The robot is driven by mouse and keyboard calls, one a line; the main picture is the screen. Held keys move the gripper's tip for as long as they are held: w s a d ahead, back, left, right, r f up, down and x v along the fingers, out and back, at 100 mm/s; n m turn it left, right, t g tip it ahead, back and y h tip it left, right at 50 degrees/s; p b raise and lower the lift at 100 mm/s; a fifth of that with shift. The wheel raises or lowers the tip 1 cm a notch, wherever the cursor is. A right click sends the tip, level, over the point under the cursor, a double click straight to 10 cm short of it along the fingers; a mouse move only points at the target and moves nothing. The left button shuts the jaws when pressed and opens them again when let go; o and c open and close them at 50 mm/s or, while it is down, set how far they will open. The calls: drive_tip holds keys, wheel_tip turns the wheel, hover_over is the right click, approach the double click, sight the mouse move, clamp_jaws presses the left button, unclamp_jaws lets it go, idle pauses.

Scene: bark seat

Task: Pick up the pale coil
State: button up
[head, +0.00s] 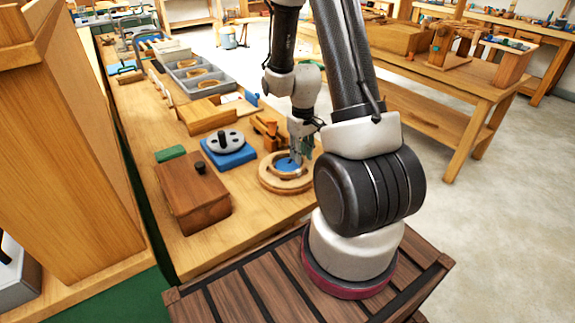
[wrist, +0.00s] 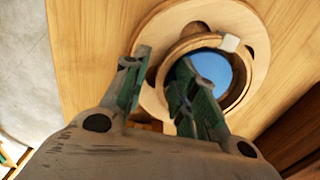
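The pale coil, which I take to be the round wooden ring (head: 274,171) with a blue centre, lies on a wider pale wooden disc (head: 268,184) near the bench's right edge. In the wrist view the ring (wrist: 241,84) has a small whitish block on its rim, and the disc (wrist: 163,30) surrounds it. My gripper (head: 297,159) is low over the ring. In the wrist view its green-grey fingers (wrist: 164,58) are apart, one over the blue centre and one outside the ring's left rim. I cannot tell whether they touch it.
A brown box (head: 185,195) with a dark knob, a blue block with a grey knob wheel (head: 228,148) and a green block (head: 171,153) stand left of the disc. An orange-brown wooden piece (head: 268,130) stands close behind it. A grey tray (head: 198,75) lies farther back.

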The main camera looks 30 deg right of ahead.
clamp_jaws()
drive_tip(key=shift+r, duration=0.15)
drive_tip(key=shift+r, duration=3.4)
